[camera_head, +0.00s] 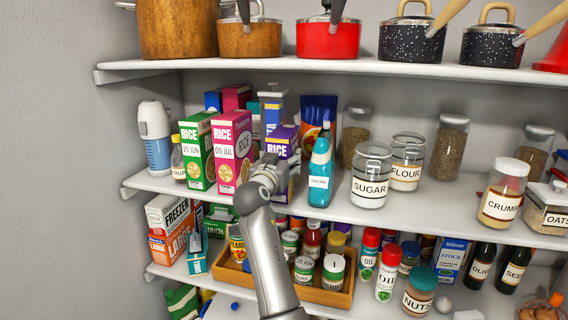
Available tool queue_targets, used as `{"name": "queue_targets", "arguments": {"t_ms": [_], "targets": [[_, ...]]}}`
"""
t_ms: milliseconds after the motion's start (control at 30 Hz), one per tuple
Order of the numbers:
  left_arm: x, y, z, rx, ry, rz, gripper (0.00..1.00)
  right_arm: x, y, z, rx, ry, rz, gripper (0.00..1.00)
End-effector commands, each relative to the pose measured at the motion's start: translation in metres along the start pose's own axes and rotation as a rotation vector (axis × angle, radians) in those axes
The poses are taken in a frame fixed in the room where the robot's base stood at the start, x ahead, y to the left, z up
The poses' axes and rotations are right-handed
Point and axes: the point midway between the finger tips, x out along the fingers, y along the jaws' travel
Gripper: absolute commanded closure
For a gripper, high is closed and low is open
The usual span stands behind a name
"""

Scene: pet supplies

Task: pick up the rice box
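Three rice boxes stand upright on the middle shelf: a green one (196,152), a pink one (228,155) and a purple one (283,141). The green and pink boxes both have date labels. My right gripper (264,172) is at the right side of the pink box and in front of the purple one, covering part of the purple box. Its fingers are small and partly hidden here, so I cannot tell whether they are open or touch a box. My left gripper is not in view.
A teal bottle (320,172) and a sugar jar (371,178) stand to the right of the purple box. A white and blue dispenser (155,140) stands at the left. The upper shelf (300,64) with pots overhangs the boxes. A wooden tray (230,268) of jars sits below.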

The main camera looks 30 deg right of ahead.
Motion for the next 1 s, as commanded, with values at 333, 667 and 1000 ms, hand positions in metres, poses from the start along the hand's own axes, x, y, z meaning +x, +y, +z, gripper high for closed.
{"name": "queue_targets", "arguments": {"t_ms": [333, 667, 1000], "targets": [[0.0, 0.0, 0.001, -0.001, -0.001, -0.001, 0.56, 0.0, 0.0, -0.004, 0.002, 0.006, 0.0, 0.73], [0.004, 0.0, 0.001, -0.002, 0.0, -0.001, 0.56, 0.0, 0.0, -0.007, 0.004, 0.007, 0.0, 0.73], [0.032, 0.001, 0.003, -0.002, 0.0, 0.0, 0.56, -0.009, 0.001, -0.041, 0.01, 0.012, -0.002, 0.73]]}}
